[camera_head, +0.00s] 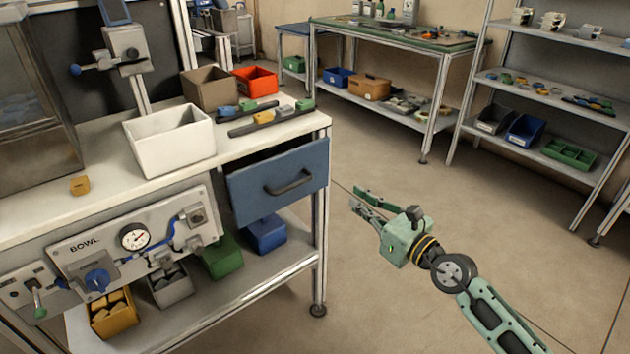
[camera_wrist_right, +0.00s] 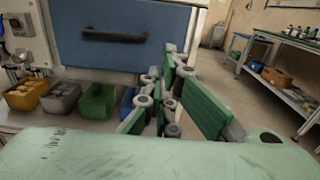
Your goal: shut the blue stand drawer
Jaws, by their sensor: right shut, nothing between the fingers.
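The blue stand drawer (camera_head: 277,182) is partly pulled out under the white worktop of the stand. A dark gap shows above its front, and a dark handle (camera_head: 289,183) is fixed to that front. In the right wrist view the blue drawer front (camera_wrist_right: 125,52) fills the upper left, with its handle (camera_wrist_right: 114,36) level. My right gripper (camera_head: 358,201) is shut and empty, in the air to the right of the drawer and apart from it in the head view. It also shows in the right wrist view (camera_wrist_right: 166,78). My left gripper is not in view.
On the stand's top are a white bin (camera_head: 170,141), a brown box (camera_head: 209,88) and an orange bin (camera_head: 254,80). A blue bin (camera_head: 266,234) and green bin (camera_head: 222,256) sit on the shelf below. The stand's leg (camera_head: 319,240) is near. Open floor lies right.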

